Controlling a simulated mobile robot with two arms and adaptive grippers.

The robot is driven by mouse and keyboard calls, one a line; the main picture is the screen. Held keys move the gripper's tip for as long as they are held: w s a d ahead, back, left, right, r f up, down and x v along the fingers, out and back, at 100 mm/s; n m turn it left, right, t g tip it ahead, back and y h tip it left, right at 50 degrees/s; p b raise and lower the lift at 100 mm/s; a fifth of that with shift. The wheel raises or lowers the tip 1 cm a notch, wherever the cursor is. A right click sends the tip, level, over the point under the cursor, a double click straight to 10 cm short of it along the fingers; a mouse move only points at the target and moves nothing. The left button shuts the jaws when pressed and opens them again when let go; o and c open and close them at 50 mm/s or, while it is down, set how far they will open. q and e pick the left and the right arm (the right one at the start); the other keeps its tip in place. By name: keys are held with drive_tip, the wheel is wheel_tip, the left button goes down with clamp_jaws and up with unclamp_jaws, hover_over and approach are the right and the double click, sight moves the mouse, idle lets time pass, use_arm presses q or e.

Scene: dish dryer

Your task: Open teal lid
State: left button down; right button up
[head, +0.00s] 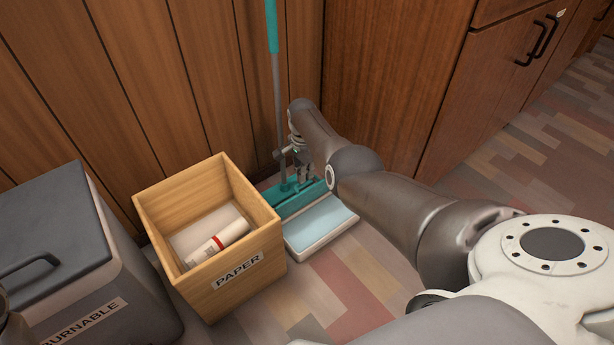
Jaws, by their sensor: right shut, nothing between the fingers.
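A teal, flat-topped piece (298,198) stands on the floor by the wooden wall, right of the wooden paper box. It could be the teal lid, but I cannot tell for sure. A white tray with a pale blue inside (320,222) lies directly in front of it. A thin pole with a teal handle (272,28) rises from behind the teal piece. My right gripper (283,158) is shut and empty, beside the pole and just above the teal piece. Whether it touches either is unclear. My right arm hides part of the teal piece's right side. My left gripper is not in view.
A wooden box labelled PAPER (212,275) stands close on the left, with a white roll (217,243) inside. A grey lidded bin labelled BURNABLE (78,262) stands farther left. Wooden cabinets (395,90) close off the right rear. Patterned floor lies free in front.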

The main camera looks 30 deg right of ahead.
drive_tip(key=shift+o, duration=1.2)
drive_tip(key=shift+s+f, duration=0.7)
drive_tip(key=shift+f, duration=0.15)
drive_tip(key=shift+o, duration=1.2)
drive_tip(key=shift+s+r, duration=0.1)
drive_tip(key=shift+r, duration=0.05)
drive_tip(key=shift+o, duration=0.8)
drive_tip(key=shift+s+f, duration=0.1)
drive_tip(key=shift+f, duration=0.2)
drive_tip(key=shift+r, duration=0.15)
wheel_tip(320, 180, up, 12)
drive_tip(key=shift+w, duration=0.45)
drive_tip(key=shift+f, duration=0.2)
